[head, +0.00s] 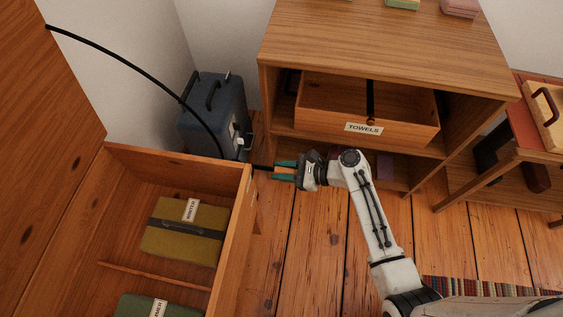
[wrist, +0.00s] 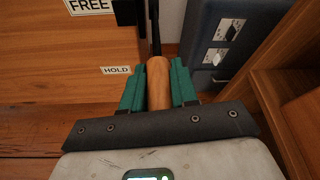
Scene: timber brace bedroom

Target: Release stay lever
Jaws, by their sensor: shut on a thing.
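My gripper (head: 285,170) reaches left to the side of an open wooden chest (head: 184,160). In the wrist view my gripper (wrist: 157,85) has its green fingers closed on both sides of the stay lever's round wooden handle (wrist: 158,78). A dark rod (wrist: 154,25) runs on from the handle. On the chest's side a HOLD label (wrist: 116,70) sits left of the handle, and a FREE label (wrist: 90,6) lies farther up. A curved black stay (head: 130,65) runs from the raised lid (head: 45,130) towards the chest's corner; its lower end is hard to make out.
A blue-grey case (head: 212,108) stands behind the chest; its side with switches (wrist: 222,40) shows in the wrist view. A wooden cabinet (head: 370,45) with an open TOWELS drawer (head: 405,128) stands beyond my arm. Bundles (head: 190,230) lie in the chest. Plank floor (head: 300,250) is clear between.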

